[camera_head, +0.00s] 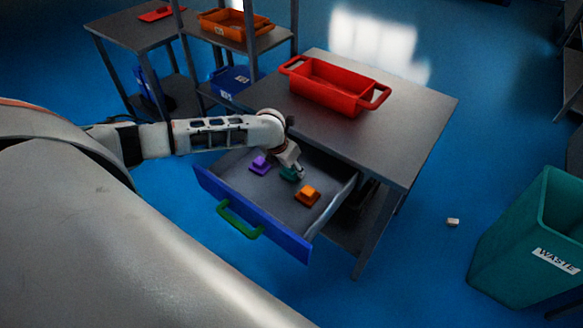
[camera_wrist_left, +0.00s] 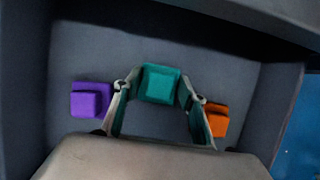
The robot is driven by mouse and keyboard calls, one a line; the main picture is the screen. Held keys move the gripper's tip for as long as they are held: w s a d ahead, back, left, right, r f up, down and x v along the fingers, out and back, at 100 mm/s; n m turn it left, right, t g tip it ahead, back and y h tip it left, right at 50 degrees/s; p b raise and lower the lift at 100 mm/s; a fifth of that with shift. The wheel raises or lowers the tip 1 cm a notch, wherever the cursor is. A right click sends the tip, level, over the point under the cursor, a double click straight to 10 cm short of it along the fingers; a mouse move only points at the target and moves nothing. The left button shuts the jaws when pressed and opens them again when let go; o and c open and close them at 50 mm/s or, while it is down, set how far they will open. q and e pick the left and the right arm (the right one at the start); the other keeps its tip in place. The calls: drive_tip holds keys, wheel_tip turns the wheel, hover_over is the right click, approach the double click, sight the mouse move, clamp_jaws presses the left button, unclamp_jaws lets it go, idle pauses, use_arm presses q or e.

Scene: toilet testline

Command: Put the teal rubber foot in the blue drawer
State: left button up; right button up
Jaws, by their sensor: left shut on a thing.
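The blue drawer (camera_head: 248,214) with a green handle is pulled open from the grey table, and its grey inside shows in the left wrist view (camera_wrist_left: 225,65). My left gripper (camera_head: 297,172) is inside the drawer area. It is shut on the teal rubber foot (camera_wrist_left: 160,84), which sits between its two fingertips; the foot also shows partly in the head view (camera_head: 288,174). I cannot tell whether the foot touches the drawer floor. A purple foot (camera_head: 260,166) lies to its left and an orange foot (camera_head: 306,195) to its right. My right gripper is not in view.
A red tray (camera_head: 330,88) stands on the table (camera_head: 415,120) above the drawer. A teal waste bin (camera_head: 520,240) is at the right. Shelves with an orange tray (camera_head: 232,24) and a blue bin (camera_head: 232,80) stand behind. A small white block (camera_head: 453,222) lies on the floor.

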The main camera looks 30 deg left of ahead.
use_arm(q)
drive_tip(key=o, duration=1.2)
drive_tip(key=shift+c, duration=0.2)
drive_tip(key=shift+r, duration=0.1)
drive_tip(key=shift+r, duration=0.3)
drive_tip(key=p+v, duration=0.2)
drive_tip(key=v, duration=0.9)
drive_tip(key=shift+s+r, duration=0.2)
